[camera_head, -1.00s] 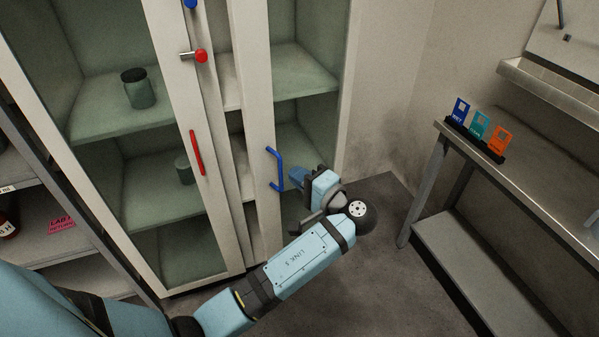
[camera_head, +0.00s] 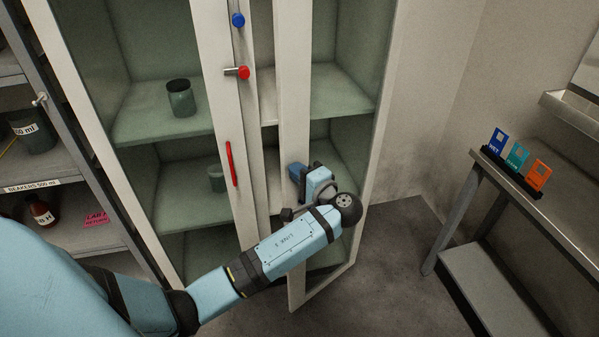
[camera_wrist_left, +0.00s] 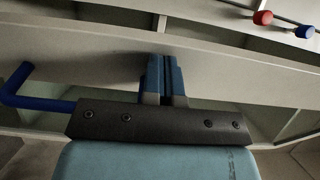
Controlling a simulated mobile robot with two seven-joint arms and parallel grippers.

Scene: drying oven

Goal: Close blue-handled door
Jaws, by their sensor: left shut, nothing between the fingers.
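The blue-handled door (camera_head: 294,110) is the right door of the tall cabinet. It stands ajar, its lower rail (camera_head: 326,286) angled out over the floor. Its blue handle (camera_wrist_left: 32,93) shows at the left of the left wrist view; in the head view my gripper and arm hide it. My left gripper (camera_head: 294,171) is in front of this door's stile. In the left wrist view its fingers (camera_wrist_left: 166,72) are together and empty, pointing at the pale door frame beside the handle. I cannot tell whether they touch it. My right gripper is out of view.
A bench (camera_head: 480,172) with coloured cards stands at right. Open floor (camera_head: 400,235) lies between.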

